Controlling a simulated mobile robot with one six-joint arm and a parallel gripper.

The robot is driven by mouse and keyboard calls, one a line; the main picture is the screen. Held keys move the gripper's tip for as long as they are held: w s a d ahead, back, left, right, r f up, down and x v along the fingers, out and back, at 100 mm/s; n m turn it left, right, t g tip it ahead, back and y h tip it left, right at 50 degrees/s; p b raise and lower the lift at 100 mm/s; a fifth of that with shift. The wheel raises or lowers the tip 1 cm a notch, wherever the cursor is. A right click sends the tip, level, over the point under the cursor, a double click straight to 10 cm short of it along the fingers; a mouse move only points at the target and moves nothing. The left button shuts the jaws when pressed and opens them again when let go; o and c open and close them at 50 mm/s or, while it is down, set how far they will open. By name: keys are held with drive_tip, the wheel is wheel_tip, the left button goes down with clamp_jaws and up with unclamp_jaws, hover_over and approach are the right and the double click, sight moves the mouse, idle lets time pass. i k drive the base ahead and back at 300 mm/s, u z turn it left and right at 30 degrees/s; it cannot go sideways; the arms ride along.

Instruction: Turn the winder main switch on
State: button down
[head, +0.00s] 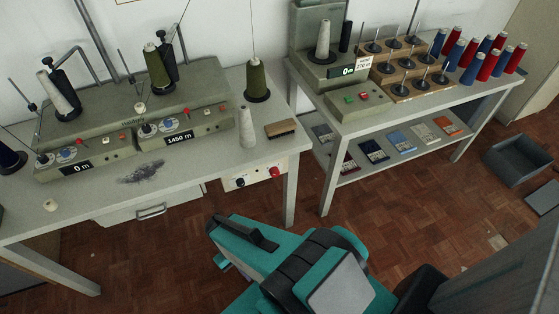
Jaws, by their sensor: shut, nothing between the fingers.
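A pale control panel (251,178) is fixed under the right end of the left table's top. It carries a red knob (274,172) on its right and a small dark round control (240,182) on its left. Their labels and the switch's setting are too small to read. The winder (135,120) stands on that table, with displays reading 0 m and 1450 m. My gripper (228,240), at the end of my teal arm, is in front of and below the panel, apart from it. It is shut and empty; its fingertips are hard to make out.
A brush (281,128) lies above the panel.

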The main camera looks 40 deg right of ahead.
sight(274, 172)
drive_tip(key=u, duration=1.15)
drive_tip(key=k, duration=0.1)
drive_tip(key=z, duration=2.2)
drive_tip(key=k, duration=0.9)
drive_tip(key=u, duration=0.2)
drive_tip(key=i, duration=0.65)
drive_tip(key=z, duration=0.1)
